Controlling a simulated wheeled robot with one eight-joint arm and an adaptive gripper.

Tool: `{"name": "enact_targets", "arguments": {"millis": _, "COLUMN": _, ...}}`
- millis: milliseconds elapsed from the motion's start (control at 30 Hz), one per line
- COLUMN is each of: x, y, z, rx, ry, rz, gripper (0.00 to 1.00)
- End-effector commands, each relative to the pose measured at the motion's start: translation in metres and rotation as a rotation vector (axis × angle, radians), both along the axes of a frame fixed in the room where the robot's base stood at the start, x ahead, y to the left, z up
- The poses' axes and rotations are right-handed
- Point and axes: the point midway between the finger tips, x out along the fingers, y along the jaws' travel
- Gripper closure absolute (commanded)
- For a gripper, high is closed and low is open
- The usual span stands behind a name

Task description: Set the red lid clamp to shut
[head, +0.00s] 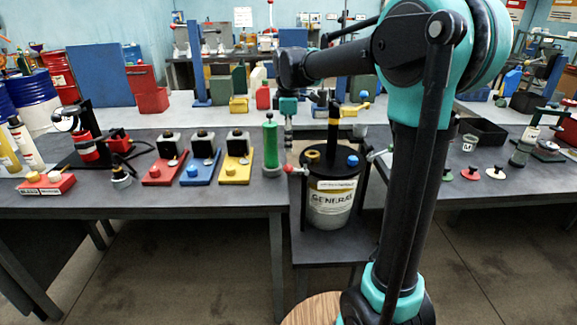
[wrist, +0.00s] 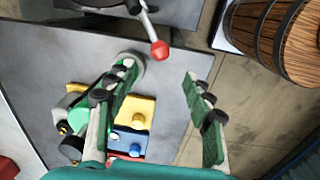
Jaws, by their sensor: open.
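The drum (head: 330,205) stands on a low stand and has a dark lid (head: 318,160). The red lid clamp (head: 291,170) is a lever with a red ball knob that sticks out from the drum's left side. In the wrist view the red knob (wrist: 160,50) shows at the top centre, on a pale lever that runs up to the drum's edge. My gripper (wrist: 157,78) is open and empty, with the knob just beyond its fingertips and between their lines. In the head view my gripper (head: 289,125) hangs above the drum's left side. I see no contact with the knob.
A green cylinder (head: 270,145) stands close left of the drum. Yellow (head: 238,168), blue (head: 201,170) and red blocks (head: 164,172) sit farther left. The lid also carries a blue knob (head: 352,160) and a black-yellow post (head: 333,130). A wooden barrel (wrist: 275,40) is at the wrist view's upper right.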

Motion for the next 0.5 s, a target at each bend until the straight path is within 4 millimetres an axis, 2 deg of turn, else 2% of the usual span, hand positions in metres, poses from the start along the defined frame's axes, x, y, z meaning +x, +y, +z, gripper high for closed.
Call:
{"name": "enact_targets", "arguments": {"millis": 300, "x": 0.005, "y": 0.000, "z": -0.063, "rx": 0.000, "ry": 0.000, "rz": -0.001, "gripper": 0.48}}
{"name": "enact_targets", "arguments": {"millis": 500, "x": 0.007, "y": -0.001, "z": -0.091, "rx": 0.001, "ry": 0.000, "rz": -0.001, "gripper": 0.48}}
